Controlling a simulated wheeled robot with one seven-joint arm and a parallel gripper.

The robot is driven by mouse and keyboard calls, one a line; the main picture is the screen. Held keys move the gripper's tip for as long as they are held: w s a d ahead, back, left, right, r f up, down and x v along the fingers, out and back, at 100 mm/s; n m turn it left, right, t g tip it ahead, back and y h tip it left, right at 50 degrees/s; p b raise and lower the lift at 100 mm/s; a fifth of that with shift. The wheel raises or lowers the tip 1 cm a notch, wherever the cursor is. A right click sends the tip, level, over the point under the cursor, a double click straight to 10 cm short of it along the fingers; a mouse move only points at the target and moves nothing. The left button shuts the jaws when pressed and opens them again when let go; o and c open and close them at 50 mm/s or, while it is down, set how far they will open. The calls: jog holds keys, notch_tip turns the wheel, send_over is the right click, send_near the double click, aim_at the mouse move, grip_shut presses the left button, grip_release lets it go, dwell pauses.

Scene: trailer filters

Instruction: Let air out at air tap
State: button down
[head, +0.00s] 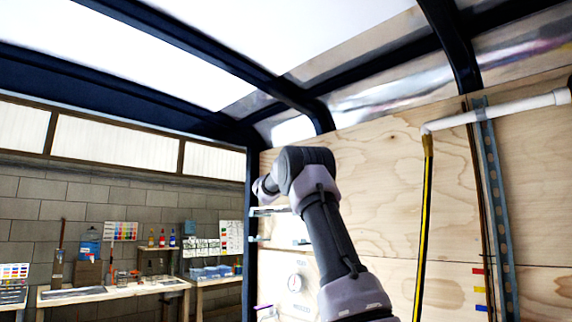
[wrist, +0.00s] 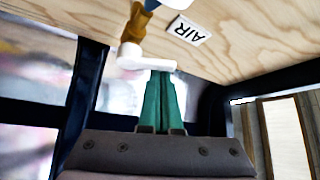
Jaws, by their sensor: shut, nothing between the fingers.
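In the wrist view, the air tap shows at the top, with a brass body (wrist: 138,26) on the plywood wall and a white lever (wrist: 145,60) sticking out sideways. A label reading AIR (wrist: 188,30) is on the wood to its right. My gripper (wrist: 161,74) has green fingers closed together and empty. The fingertips are right at the white lever, overlapping its edge in the picture; I cannot tell whether they touch it. In the head view my arm is raised in front of the plywood wall and the tap and fingers cannot be made out.
In the head view, a white pipe (head: 500,110) and a yellow-black hose (head: 424,230) run along the plywood wall right of my arm. Dark frame beams cross overhead. A workbench (head: 110,292) stands far left.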

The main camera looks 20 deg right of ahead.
jog(key=n+y, duration=0.2)
jog(key=n, duration=0.1)
jog(key=s+f+n+t+y, duration=0.1)
jog(key=n+y, duration=0.2)
jog(key=n, duration=0.1)
jog(key=f+n+t+y, duration=0.1)
jog(key=n+y, duration=0.1)
jog(key=n, duration=0.1)
jog(key=shift+s+d+f+n, duration=0.2)
jog(key=shift+s+d+n, duration=0.15)
jog(key=shift+n, duration=0.05)
jog(key=shift+s+d+f, duration=0.1)
jog(key=shift+s+d, duration=0.05)
jog(key=shift+s, duration=0.1)
jog(key=shift+w, duration=0.1)
